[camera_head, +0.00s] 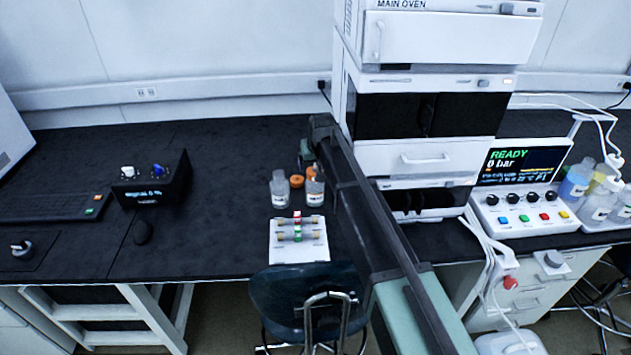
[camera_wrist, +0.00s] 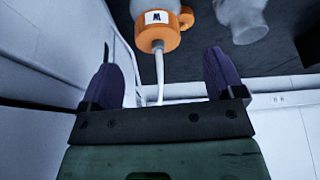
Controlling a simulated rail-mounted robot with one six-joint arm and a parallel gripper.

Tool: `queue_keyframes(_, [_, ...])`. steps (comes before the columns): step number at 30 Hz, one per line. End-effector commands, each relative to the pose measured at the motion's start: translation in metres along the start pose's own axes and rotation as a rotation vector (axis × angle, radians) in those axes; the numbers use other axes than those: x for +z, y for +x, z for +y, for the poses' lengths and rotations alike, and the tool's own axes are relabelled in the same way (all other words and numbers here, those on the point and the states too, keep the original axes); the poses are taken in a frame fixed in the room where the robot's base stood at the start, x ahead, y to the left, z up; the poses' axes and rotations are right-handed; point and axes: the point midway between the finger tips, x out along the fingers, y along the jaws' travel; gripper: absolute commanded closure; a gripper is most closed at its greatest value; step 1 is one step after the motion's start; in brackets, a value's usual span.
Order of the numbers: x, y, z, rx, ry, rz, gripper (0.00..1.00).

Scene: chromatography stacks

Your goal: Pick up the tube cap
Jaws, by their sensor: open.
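The tube cap (camera_wrist: 157,38) is orange with a white tube coming out of it, and it sits on a bottle with a letter label at the top of the wrist view. That view looks upside down. My gripper (camera_wrist: 163,76) is open. Its two dark purple fingers are spread apart, with the white tube showing between them and the cap beyond, apart from them. In the head view, an orange cap tops the right bottle (camera_head: 314,190), partly behind my arm. Another orange piece (camera_head: 296,181) is beside it. My gripper's fingertips are not clear there.
A clear bottle (camera_head: 280,189) stands to the left. A white rack (camera_head: 299,247) with coloured vials is in front. The white oven stack (camera_head: 420,155) stands close on the right.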

Motion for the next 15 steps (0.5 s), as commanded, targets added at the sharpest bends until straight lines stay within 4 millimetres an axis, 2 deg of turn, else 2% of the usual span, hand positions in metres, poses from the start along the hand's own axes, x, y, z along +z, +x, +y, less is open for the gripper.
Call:
queue_keyframes(1, [0.002,0.014,0.000,0.000,0.000,0.000,0.12])
queue_keyframes(5, [0.000,0.012,0.000,0.000,0.000,0.000,0.12])
queue_keyframes(7, [0.001,0.020,0.001,0.000,0.000,0.000,0.12])
queue_keyframes(12, [0.003,0.057,0.003,0.000,0.001,0.000,0.12])
queue_keyframes(15, [0.002,0.066,0.003,0.000,0.000,0.000,0.12])
